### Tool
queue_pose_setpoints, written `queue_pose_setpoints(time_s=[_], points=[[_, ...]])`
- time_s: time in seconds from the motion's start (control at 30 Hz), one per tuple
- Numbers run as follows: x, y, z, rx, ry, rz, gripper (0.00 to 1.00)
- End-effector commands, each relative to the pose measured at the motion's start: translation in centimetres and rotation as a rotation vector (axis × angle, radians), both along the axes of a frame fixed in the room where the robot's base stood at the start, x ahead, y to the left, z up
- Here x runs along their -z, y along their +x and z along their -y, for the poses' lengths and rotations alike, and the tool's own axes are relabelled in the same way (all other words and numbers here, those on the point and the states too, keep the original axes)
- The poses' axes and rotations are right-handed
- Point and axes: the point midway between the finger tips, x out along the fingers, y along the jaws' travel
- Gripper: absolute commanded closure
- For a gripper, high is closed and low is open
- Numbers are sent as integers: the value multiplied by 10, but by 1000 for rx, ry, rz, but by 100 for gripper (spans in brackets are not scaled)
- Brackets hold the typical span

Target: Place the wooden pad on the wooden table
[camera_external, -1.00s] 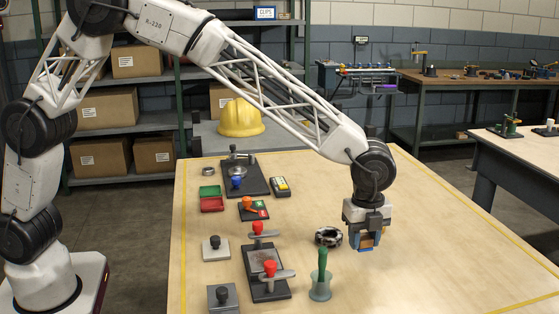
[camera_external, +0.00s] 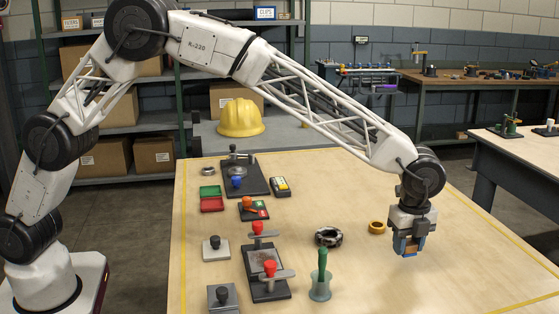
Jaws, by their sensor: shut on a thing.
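My gripper (camera_external: 407,251) points down over the right part of the wooden table (camera_external: 460,265). Its blue fingers are shut on a small orange-brown piece, which looks like the wooden pad (camera_external: 411,246). The fingers hide most of the pad. The gripper's tips are low over the bare tabletop; I cannot tell whether the pad touches it.
An orange-yellow ring (camera_external: 377,227) lies just left of my gripper. The table's right side is clear.

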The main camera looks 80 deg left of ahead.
Motion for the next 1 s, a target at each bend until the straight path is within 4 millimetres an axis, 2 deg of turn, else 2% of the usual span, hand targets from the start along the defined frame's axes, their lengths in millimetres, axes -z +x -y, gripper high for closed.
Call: queue_pose_setpoints(time_s=[0.4, 0.73, 1.0], points=[[1, 1, 0, 0, 0, 1, 89], [30, 1, 0, 0, 0, 1, 89], [34, 1, 0, 0, -1, 2, 89]])
